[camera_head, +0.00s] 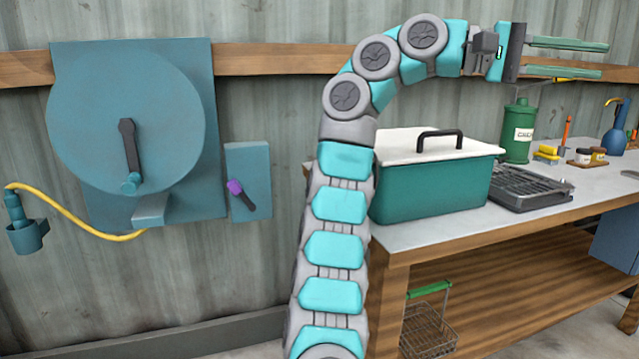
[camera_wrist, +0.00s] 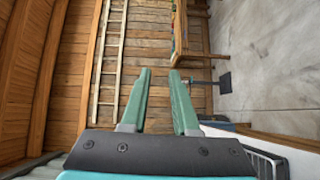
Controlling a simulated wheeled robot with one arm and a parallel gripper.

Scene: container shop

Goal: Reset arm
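My gripper (camera_head: 606,59) is raised in the air above the workbench, pointing right in the head view. Its two green fingers are apart with nothing between them. In the wrist view my gripper (camera_wrist: 162,72) also shows open and empty, its fingers spread. My arm curves up in front of the bench's left end and bends over to the right at the top.
The workbench (camera_head: 420,236) holds a teal bin with a white lid (camera_head: 400,142), a black rack (camera_head: 530,187), a green canister (camera_head: 519,132) and a blue bottle (camera_head: 615,138). A hose reel (camera_head: 85,110) hangs on the left wall. A wire basket (camera_head: 428,332) sits below.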

